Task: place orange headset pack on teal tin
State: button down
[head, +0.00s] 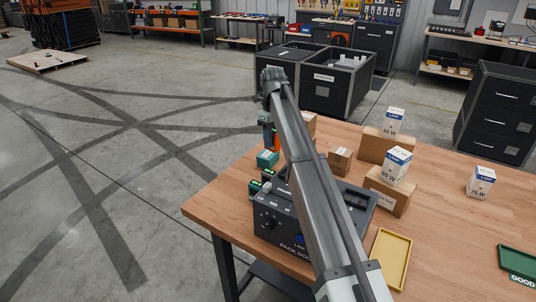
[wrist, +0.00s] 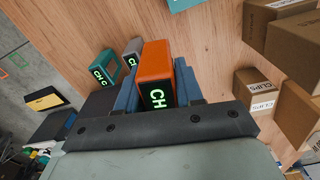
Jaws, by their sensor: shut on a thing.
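My gripper (wrist: 157,92) is shut on the orange headset pack (wrist: 155,62), with a blue finger on each side. The pack's lit "CH" face points toward the wrist camera. In the head view a sliver of the orange pack (head: 276,140) shows beside the arm, at my gripper (head: 269,132). The teal tin (head: 267,159) sits near the table's left edge, and the pack appears just above or behind it. A teal piece, likely the tin (wrist: 184,4), shows at the top of the wrist view, apart from the pack. My arm hides part of this area.
The dark pack dock (head: 280,222) stands in front of the tin. A teal pack (wrist: 105,68) and a grey pack (wrist: 134,47) show beside the held one. Cardboard boxes (head: 388,190) and lamp boxes (head: 480,182) stand to the right. A yellow tray (head: 390,260) lies in front.

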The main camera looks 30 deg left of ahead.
jog(key=w+a+r+n, duration=0.1)
jog(key=w+a+r, duration=0.1)
jog(key=w+a, duration=0.5)
send_over(268, 153)
jog(key=shift+n, duration=0.4)
jog(key=shift+w+f, duration=0.15)
jog(key=shift+f, duration=4.65)
jog(key=shift+f, duration=0.15)
jog(key=c, duration=0.7)
grip_release()
notch_tip(268, 153, up, 12)
jog(key=shift+r, duration=0.15)
